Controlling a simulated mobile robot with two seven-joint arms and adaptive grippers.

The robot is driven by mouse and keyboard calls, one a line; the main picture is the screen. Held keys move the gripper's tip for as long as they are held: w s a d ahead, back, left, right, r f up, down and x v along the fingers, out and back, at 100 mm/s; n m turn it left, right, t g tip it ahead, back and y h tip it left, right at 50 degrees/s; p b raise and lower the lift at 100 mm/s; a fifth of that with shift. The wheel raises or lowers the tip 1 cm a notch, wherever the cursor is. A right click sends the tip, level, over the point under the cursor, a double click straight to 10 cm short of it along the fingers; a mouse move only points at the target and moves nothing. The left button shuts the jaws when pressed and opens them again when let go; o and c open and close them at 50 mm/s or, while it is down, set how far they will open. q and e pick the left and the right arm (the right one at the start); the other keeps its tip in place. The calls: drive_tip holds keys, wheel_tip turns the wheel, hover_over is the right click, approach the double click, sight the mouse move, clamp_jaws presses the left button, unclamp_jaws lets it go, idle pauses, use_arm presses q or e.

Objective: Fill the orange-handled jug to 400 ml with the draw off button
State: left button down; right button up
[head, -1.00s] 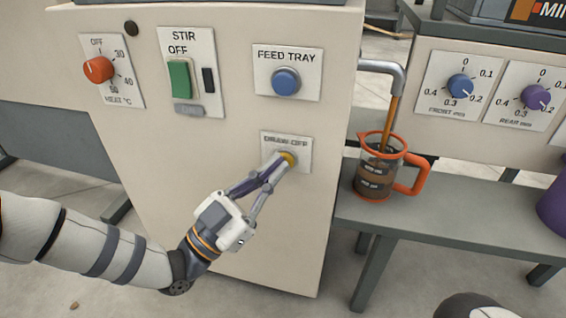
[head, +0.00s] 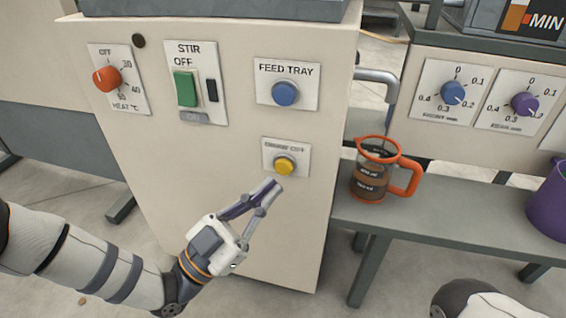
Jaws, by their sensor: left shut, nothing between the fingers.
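The orange-handled jug (head: 374,172) stands upright on the grey bench under the spout. It is clear with an orange rim and handle, and holds brown liquid to about its upper markings; I cannot read the level exactly. The metal spout (head: 384,82) above it shows no stream. The yellow draw off button (head: 285,165) sits on a white plate on the cream cabinet, fully visible. My left gripper (head: 270,190) is shut and empty, just below and left of the button, apart from it. My right gripper is not in view.
The blue feed tray button (head: 285,93), green stir switch (head: 185,89) and orange heat knob (head: 106,79) are on the same cabinet. Blue (head: 453,92) and purple (head: 524,103) dials are at right. A purple container (head: 550,203) stands on the bench's right end.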

use_arm(q)
drive_tip(key=shift+s+a+p, duration=0.2)
drive_tip(key=shift+s+p, duration=0.05)
drive_tip(key=shift+s, duration=0.35)
drive_tip(key=shift+s+a+p, duration=0.15)
drive_tip(key=shift+s+p, duration=0.05)
drive_tip(key=shift+s, duration=0.35)
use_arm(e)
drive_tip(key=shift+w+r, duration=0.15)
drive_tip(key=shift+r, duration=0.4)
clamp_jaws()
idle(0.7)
